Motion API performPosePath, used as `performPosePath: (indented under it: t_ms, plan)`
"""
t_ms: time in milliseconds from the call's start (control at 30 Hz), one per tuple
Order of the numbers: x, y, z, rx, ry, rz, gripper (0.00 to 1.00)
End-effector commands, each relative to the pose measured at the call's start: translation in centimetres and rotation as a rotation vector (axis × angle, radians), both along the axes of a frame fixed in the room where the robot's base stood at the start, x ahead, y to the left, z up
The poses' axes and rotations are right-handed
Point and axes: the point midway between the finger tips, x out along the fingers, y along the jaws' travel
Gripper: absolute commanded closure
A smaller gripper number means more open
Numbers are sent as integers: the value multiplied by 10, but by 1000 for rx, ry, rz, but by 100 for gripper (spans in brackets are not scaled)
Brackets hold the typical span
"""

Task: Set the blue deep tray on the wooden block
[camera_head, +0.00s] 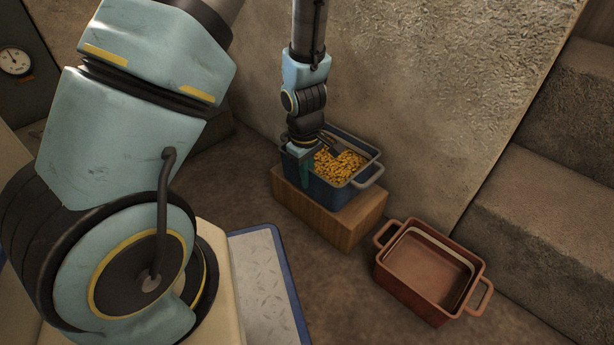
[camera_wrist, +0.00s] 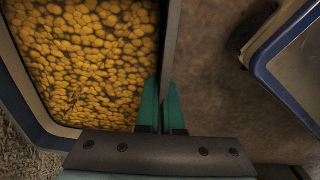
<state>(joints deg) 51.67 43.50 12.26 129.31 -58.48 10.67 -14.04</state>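The blue deep tray (camera_head: 343,194) is filled with small yellow-orange pieces. In the head view it stands level on the wooden block (camera_head: 346,226), and no gap shows between them. My gripper (camera_head: 307,168) is at the tray's near left side, pointing down. In the wrist view the tray's wall (camera_wrist: 171,38) runs between the two teal fingers of my gripper (camera_wrist: 162,108), which are close together on it, one inside and one outside. The tray's far left part is hidden behind my gripper in the head view.
An empty reddish-brown tray (camera_head: 428,265) with two handles stands on the floor right of the block. A blue-edged metal plate (camera_head: 262,285) lies to the left of the block. Stone steps (camera_head: 545,220) rise at the right, and a rough wall (camera_head: 430,90) stands behind.

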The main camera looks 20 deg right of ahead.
Motion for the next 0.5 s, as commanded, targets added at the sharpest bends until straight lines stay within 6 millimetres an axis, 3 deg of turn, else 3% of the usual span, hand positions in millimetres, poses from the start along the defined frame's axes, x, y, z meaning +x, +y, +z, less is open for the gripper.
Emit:
performPosePath:
  t_ms: [267,300,500]
  plan:
    - [1,-1,-4,-1,-2,0,100]
    - [1,-1,-4,-1,-2,0,92]
    - [0,0,-4,-1,0,0,69]
